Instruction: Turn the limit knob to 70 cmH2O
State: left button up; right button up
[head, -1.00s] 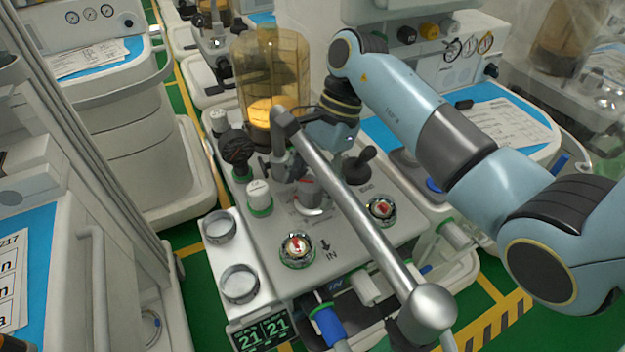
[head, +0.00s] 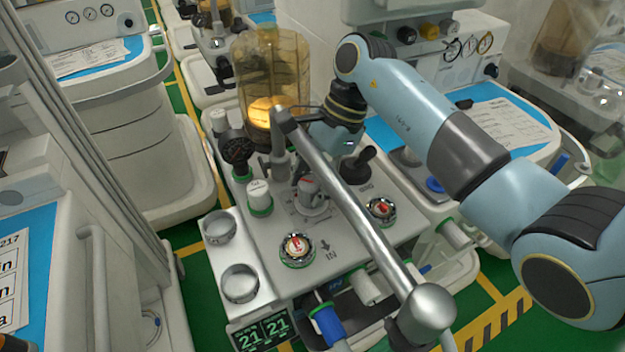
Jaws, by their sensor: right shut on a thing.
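The limit knob (head: 308,188), grey with a red mark on its top, stands on the light grey top panel (head: 345,235) of the middle cart's breathing unit. A printed scale lies around its base, too small to read. My right gripper (head: 303,170) reaches down from the back right and is shut at the knob. A slanted metal tube (head: 350,195) crosses in front and partly hides the fingers, so the contact is not clear. My left gripper is not in view.
An amber canister (head: 272,85) stands behind the panel. A white-capped knob (head: 259,195), a dark gauge (head: 237,150) and a black lever (head: 359,164) are close around. Two round valves (head: 297,249) sit in front. Two metal rings (head: 239,283) are at left.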

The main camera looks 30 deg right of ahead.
jog(key=m+t, duration=0.1)
jog(key=m, duration=0.2)
jog(key=shift+r+p, duration=0.1)
jog(key=shift+p, duration=0.2)
jog(key=shift+m+t+h+p, duration=0.3)
jog(key=shift+m+t+p, duration=0.35)
jog(key=shift+m, duration=1.35)
jog(key=shift+t, duration=0.25)
jog(key=o, duration=1.2)
jog(key=shift+s, duration=0.1)
jog(key=v, duration=1.2)
jog(key=shift+a, duration=0.1)
